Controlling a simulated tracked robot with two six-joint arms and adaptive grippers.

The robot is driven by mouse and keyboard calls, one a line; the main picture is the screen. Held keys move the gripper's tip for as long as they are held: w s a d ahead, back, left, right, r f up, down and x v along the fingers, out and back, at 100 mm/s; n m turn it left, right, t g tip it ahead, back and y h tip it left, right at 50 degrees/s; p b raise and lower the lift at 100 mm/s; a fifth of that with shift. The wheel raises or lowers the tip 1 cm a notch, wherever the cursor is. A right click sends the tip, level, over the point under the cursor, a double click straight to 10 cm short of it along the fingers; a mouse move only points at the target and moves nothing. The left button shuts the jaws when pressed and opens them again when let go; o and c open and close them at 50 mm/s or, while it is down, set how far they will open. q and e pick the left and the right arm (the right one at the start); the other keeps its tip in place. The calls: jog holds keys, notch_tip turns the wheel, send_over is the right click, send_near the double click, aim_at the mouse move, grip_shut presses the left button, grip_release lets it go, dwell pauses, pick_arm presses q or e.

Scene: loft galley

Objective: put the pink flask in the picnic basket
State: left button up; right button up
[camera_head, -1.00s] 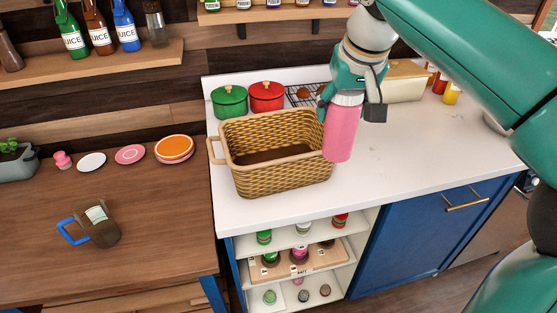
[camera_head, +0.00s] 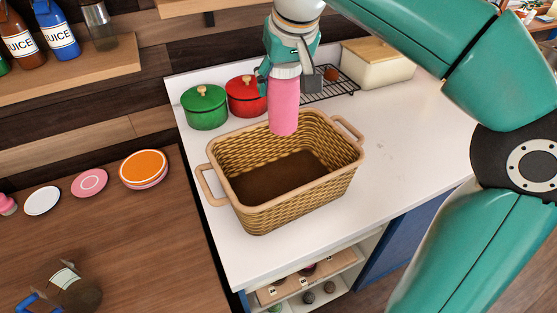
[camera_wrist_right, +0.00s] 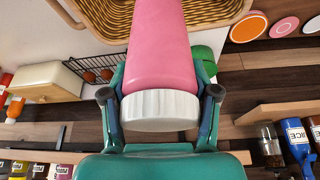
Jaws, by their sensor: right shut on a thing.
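The pink flask (camera_head: 284,108) hangs upright with its white cap (camera_head: 285,72) at the top. My right gripper (camera_head: 285,82) is shut on it near the cap. In the head view the flask's lower end overlaps the back rim of the wicker picnic basket (camera_head: 333,186); its exact height above the rim is hard to tell. The basket stands open on the white counter, with its dark floor bare. In the right wrist view the flask (camera_wrist_right: 160,50) sits between both fingers, with part of the basket (camera_wrist_right: 215,10) beyond it. My left gripper is not seen.
A green pot (camera_head: 205,108) and a red pot (camera_head: 246,97) stand behind the basket. A wire rack (camera_head: 335,88) and a cream bread box (camera_head: 378,66) are at the back right. The counter (camera_head: 410,135) right of the basket is clear. Plates lie on the wooden table at left.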

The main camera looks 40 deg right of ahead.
aim_at(293, 127)
jog(key=f+b, duration=0.1)
jog(key=f, duration=0.8)
jog(key=f+b, duration=0.1)
jog(key=f, duration=0.7)
jog(key=shift+s+d+f, duration=0.15)
jog(key=shift+s+f, duration=0.05)
jog(key=shift+f, duration=0.2)
jog(key=shift+f, duration=0.1)
jog(key=o, duration=1.5)
jog(key=shift+c, duration=0.2)
jog(key=v, duration=1.2)
